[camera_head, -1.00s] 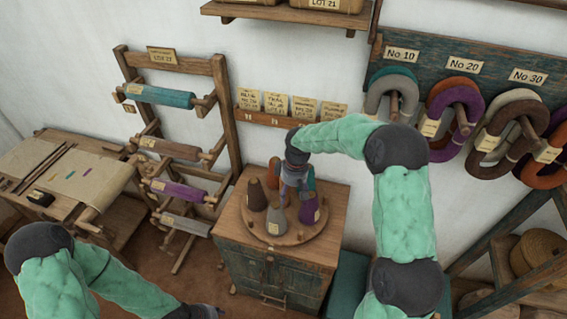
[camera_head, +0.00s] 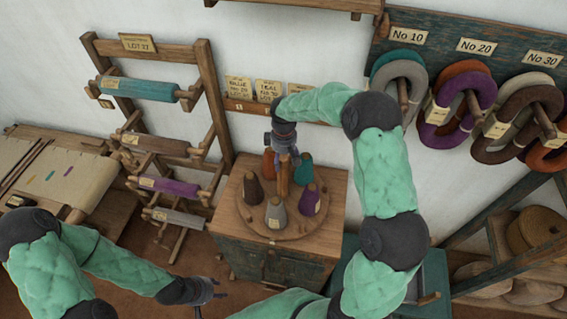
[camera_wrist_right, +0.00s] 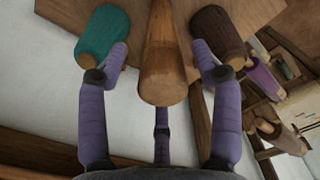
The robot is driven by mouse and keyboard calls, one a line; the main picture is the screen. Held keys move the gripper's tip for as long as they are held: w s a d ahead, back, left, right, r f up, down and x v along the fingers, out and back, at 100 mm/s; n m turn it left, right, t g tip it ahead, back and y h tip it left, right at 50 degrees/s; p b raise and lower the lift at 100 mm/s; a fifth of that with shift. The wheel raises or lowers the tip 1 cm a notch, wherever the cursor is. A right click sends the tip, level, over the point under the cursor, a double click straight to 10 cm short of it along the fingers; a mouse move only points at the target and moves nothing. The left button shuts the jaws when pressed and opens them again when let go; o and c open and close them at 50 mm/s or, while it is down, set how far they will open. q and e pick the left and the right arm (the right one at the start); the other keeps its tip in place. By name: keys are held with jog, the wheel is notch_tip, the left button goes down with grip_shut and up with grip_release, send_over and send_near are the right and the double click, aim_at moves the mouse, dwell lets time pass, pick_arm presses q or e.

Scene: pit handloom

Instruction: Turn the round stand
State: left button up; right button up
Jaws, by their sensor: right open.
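The round stand (camera_head: 262,228) is a wooden disc on top of a cabinet, with a wooden post (camera_head: 284,178) at its centre. Yarn cones stand around it: brown (camera_head: 254,188), grey (camera_head: 276,214), purple (camera_head: 309,200), teal (camera_head: 304,168) and orange (camera_head: 268,164). My right gripper (camera_head: 285,160) is open behind the top of the post. In the right wrist view, its fingers (camera_wrist_right: 161,62) are spread with the post (camera_wrist_right: 163,55) between them, and no grip shows. The teal cone (camera_wrist_right: 103,35) and brown cone (camera_wrist_right: 218,35) lie near the fingertips. My left gripper (camera_head: 215,291) hangs low in front of the cabinet, its jaws unclear.
The cabinet (camera_head: 262,266) stands against the white wall. A rack of yarn rollers (camera_head: 150,91) and a table (camera_head: 75,185) are at left. Yarn hanks (camera_head: 400,80) hang on a board at right, and a shelf (camera_head: 300,5) is above.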

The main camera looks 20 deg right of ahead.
aim_at(283, 179)
jog(key=shift+f, duration=1.75)
grip_shut()
